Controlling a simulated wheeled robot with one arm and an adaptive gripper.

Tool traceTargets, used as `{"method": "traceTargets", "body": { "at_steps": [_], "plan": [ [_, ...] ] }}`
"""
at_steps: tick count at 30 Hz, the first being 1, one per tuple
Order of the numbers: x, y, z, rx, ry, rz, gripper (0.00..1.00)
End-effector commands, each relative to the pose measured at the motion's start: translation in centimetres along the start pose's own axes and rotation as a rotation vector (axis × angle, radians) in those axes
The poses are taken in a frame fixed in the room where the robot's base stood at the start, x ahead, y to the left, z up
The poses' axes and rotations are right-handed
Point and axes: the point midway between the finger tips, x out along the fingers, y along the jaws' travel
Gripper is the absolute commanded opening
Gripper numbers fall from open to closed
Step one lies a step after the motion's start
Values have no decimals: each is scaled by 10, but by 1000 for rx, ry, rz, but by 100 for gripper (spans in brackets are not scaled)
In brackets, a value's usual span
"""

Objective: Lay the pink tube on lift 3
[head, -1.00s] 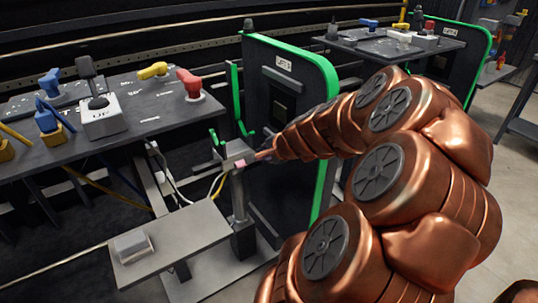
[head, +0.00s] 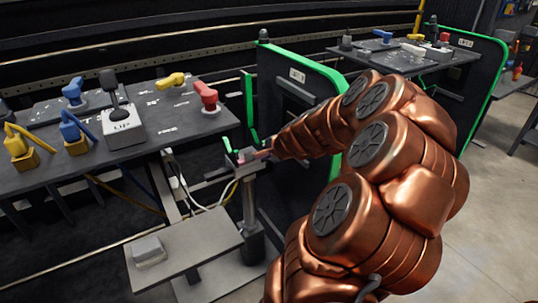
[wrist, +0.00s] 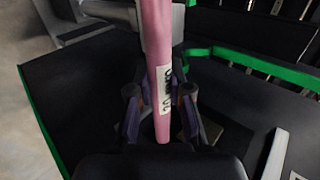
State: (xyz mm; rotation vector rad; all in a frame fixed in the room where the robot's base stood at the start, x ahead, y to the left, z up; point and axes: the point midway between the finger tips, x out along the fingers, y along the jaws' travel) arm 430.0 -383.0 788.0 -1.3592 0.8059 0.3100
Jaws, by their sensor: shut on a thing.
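The pink tube (wrist: 158,40) runs down the middle of the wrist view and carries a white printed label. My gripper (wrist: 160,100) is shut on it, with a finger on each side near its lower end. In the head view, my gripper (head: 268,153) is beside the grey head of a small lift post (head: 249,205), in front of a green-edged panel (head: 298,100) with a small sign too blurred to read surely. A bit of pink shows at the grey head. In the wrist view the tube's far end passes over a grey part; I cannot tell whether it touches.
A dark table (head: 150,130) at left holds a red-handled valve (head: 207,96), a yellow part (head: 171,80), a joystick box (head: 122,125) and blue parts. A low grey platform (head: 190,245) bears a grey block (head: 148,251). A second table (head: 400,60) stands behind at right.

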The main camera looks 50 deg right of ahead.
Motion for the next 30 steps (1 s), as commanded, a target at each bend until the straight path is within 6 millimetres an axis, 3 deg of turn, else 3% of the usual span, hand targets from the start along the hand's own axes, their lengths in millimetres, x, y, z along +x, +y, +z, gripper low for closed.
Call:
{"method": "traceTargets", "body": {
  "at_steps": [30],
  "plan": [
    [49,-44,-1,0,3,-2,0]
  ]
}}
